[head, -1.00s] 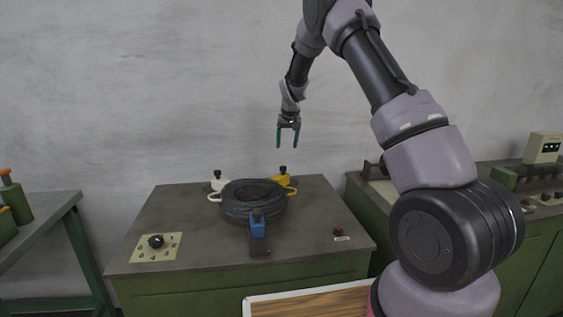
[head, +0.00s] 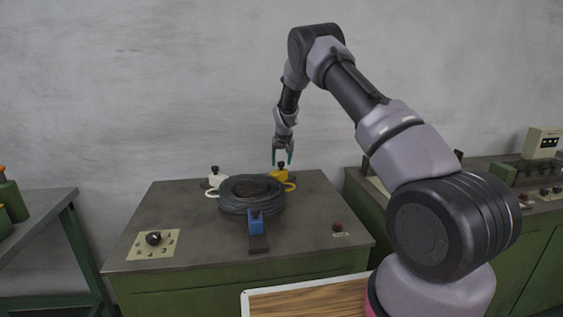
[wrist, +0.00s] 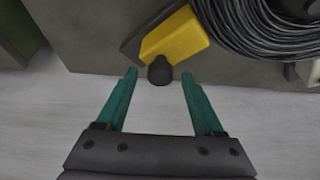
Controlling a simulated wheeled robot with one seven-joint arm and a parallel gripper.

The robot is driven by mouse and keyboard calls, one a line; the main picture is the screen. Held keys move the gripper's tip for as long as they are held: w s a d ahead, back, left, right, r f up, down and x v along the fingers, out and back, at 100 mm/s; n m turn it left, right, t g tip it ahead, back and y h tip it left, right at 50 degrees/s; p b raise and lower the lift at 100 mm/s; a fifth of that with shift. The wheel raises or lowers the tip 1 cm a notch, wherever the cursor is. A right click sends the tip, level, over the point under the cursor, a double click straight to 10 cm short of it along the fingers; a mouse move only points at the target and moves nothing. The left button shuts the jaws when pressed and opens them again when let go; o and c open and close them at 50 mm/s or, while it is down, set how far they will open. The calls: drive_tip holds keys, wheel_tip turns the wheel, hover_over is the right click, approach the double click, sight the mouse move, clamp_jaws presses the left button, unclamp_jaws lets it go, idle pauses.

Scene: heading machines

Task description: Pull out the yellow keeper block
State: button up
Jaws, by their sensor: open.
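The yellow keeper block (head: 279,175) sits at the back right of a dark wire coil (head: 250,206) on the green machine's top. In the wrist view the yellow block (wrist: 175,38) lies ahead of my fingers, beside the coil (wrist: 262,30), with its black knob (wrist: 160,71) toward me. My gripper (head: 282,158) is above the block in the head view, pointing down. In the wrist view my gripper (wrist: 160,83) shows two teal fingers apart, with the knob near the gap between their tips. Nothing is held.
A white block (head: 214,181) stands at the coil's back left and a blue block (head: 256,223) at its front. A dial plate (head: 153,243) and a red button (head: 337,227) are on the machine top. The wall (head: 130,90) is behind.

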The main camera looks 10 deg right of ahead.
clamp_jaws()
idle(1.4)
